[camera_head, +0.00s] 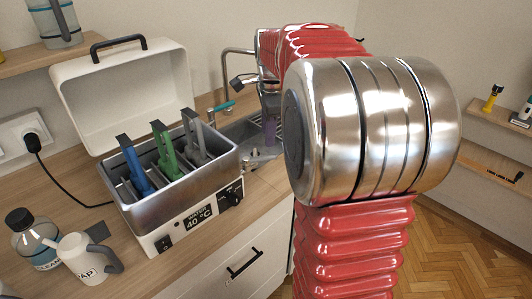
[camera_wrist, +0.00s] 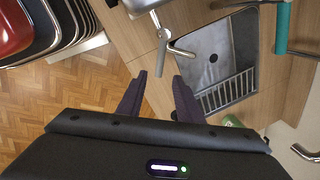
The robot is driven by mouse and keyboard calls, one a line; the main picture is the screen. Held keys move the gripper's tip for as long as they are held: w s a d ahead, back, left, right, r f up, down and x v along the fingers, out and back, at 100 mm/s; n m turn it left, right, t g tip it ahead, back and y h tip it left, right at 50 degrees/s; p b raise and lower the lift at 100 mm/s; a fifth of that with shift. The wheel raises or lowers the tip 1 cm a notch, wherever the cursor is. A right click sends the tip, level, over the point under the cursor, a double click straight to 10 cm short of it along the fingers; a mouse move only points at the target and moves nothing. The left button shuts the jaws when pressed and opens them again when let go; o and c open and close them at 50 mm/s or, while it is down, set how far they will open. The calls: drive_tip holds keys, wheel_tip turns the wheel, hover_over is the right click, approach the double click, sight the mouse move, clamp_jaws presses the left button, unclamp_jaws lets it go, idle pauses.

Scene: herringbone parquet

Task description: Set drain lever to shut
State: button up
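The drain lever (camera_wrist: 162,55) is a slim grey handle on a small round valve with a bent metal spout (camera_wrist: 181,51), in the wrist view at the side of the water bath (camera_wrist: 143,4). My gripper (camera_wrist: 160,76) is open, with two dark purple fingers. The lever's free end appears between the fingertips in the picture; I cannot tell whether it lies at their depth, and no contact shows. In the head view the water bath (camera_head: 190,222) stands on the counter, with metal drain parts (camera_head: 256,159) at its right side. There, one finger (camera_head: 270,131) shows; my arm hides the rest.
A sink (camera_wrist: 210,58) with a drying rack lies beyond the valve. Blue, green (camera_head: 163,148) and grey handles stand in the open bath. A bottle (camera_head: 34,238) and a white jug (camera_head: 81,258) stand at front left.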

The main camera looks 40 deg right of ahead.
sight(267, 158)
drive_tip(key=f, duration=0.3)
drive_tip(key=w+f, duration=0.1)
drive_tip(key=f, duration=0.5)
drive_tip(key=shift+w+d, duration=0.3)
drive_tip(key=shift+d, duration=0.05)
clamp_jaws()
drive_tip(key=shift+a, duration=0.1)
idle(0.3)
